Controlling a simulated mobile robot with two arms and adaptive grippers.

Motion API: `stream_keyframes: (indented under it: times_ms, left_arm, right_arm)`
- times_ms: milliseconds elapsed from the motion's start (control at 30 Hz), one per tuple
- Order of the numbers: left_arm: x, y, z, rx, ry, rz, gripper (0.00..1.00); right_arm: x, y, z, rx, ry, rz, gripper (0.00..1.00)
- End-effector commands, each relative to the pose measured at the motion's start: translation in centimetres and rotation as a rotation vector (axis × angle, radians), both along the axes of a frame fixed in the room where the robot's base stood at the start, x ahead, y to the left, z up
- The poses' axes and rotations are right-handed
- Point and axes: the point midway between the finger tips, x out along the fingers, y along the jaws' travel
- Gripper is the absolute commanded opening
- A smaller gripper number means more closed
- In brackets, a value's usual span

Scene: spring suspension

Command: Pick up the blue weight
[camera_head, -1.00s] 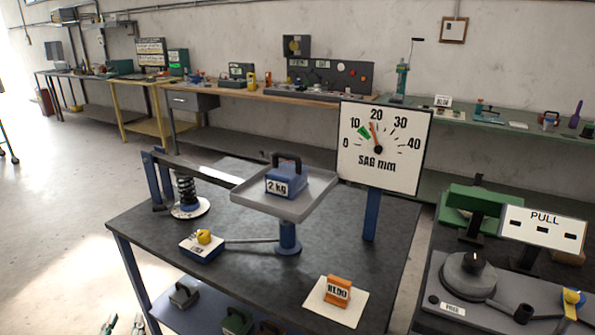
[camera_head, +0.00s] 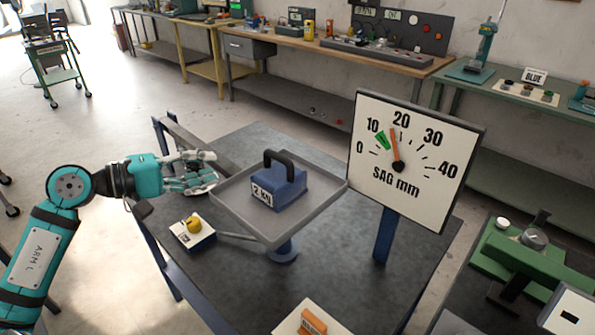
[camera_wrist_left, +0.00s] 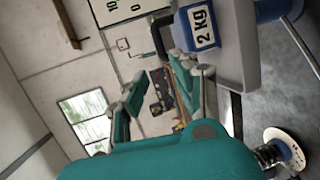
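The blue weight (camera_head: 284,189), labelled 2 kg with a dark arched handle (camera_head: 280,158), sits on the grey square tray (camera_head: 238,222). In the left wrist view the weight's 2 kg label (camera_wrist_left: 200,27) shows at the top right, and the rest is partly cut off. My left gripper (camera_head: 208,171) is at the tray's left side, its fingers pointing towards the weight and apart from it. In the left wrist view its two fingers (camera_wrist_left: 160,68) are spread with nothing between them. My right gripper is not in view.
The SAG mm dial (camera_head: 415,160) stands on a blue post right of the tray. A white block with a yellow knob (camera_head: 192,230) is below my left gripper. An orange block (camera_head: 313,322) lies at the front. A green device (camera_head: 530,255) is at the right.

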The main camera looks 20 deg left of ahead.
Motion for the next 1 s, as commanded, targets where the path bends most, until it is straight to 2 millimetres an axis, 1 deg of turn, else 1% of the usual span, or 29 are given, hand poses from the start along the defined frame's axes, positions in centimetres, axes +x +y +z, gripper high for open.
stream_keyframes:
  times_ms: [33,133,200,267,367,500,600,733,867,933,1000]
  left_arm:
    - [0.6,-0.5,0.2,-0.001,0.002,-0.003,0.28]
    - [2.1,-1.5,0.0,-0.004,0.0,-0.002,0.28]
    - [3.2,-2.3,-0.2,-0.005,-0.001,-0.002,0.28]
    - [4.2,-3.0,-0.4,-0.007,0.0,-0.001,0.28]
    - [5.8,-4.1,-0.7,-0.008,-0.002,-0.001,0.28]
    - [7.9,-5.5,-1.3,-0.009,-0.001,0.001,0.28]
    - [8.7,-6.1,-1.8,-0.008,-0.001,0.001,0.28]
    - [9.2,-6.5,-2.0,-0.006,0.0,0.0,0.28]
    - [10.3,-7.6,-1.8,-0.01,0.0,0.0,0.28]
    - [11.1,-8.3,-1.9,-0.012,0.001,0.0,0.28]
    - [11.9,-8.9,-2.3,-0.011,0.0,0.0,0.28]
  right_arm:
    - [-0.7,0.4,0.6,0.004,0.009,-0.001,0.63]
    - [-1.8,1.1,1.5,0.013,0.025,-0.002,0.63]
    - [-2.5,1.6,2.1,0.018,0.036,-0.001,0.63]
    - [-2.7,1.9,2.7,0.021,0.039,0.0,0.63]
    - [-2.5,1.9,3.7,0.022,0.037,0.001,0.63]
    - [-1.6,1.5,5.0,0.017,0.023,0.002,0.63]
    - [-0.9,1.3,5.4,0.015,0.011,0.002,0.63]
    - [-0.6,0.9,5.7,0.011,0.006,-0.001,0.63]
    - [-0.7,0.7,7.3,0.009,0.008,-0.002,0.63]
    - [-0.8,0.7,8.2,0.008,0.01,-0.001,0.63]
    - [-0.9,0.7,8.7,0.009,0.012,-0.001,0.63]
